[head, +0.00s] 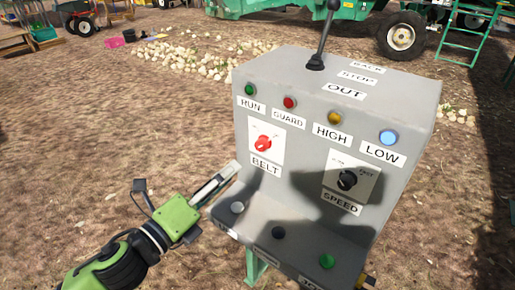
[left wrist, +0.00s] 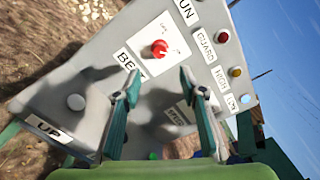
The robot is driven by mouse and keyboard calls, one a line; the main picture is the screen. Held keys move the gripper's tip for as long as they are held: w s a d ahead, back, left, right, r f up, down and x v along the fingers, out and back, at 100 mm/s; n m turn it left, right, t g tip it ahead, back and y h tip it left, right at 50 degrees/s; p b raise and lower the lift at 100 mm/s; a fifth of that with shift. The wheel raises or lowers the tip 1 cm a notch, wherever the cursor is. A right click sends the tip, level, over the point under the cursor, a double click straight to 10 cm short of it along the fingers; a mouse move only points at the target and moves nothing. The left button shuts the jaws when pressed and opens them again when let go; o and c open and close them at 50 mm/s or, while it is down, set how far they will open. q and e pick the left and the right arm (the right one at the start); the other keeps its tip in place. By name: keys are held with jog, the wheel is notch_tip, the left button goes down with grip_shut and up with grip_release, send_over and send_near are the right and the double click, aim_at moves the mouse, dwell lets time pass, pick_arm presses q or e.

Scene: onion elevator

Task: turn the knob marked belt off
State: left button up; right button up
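The red belt knob (head: 263,143) sits on a white plate above the BELT label (head: 266,169), on the grey control box's front. The markings around it are too small to read, and I cannot tell which one it points at. My left gripper (head: 229,171) is just left of and below the knob, in front of the box. In the left wrist view the red knob (left wrist: 159,49) shows beyond the gap between the two open fingertips (left wrist: 158,75). The fingers hold nothing and seem apart from the knob. My right gripper is out of view.
The black speed knob (head: 347,179) is right of the belt knob. Several coloured lamps line the panel above. A lever (head: 322,38) rises from the top. Buttons, including a white one (head: 237,208), sit on the lower ledge. Open dirt lies left of the box.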

aim_at(259, 147)
pick_arm(q)
jog(key=x, duration=1.2)
jog(key=shift+w+d, duration=0.15)
jog(key=shift+w, duration=0.1)
grip_shut()
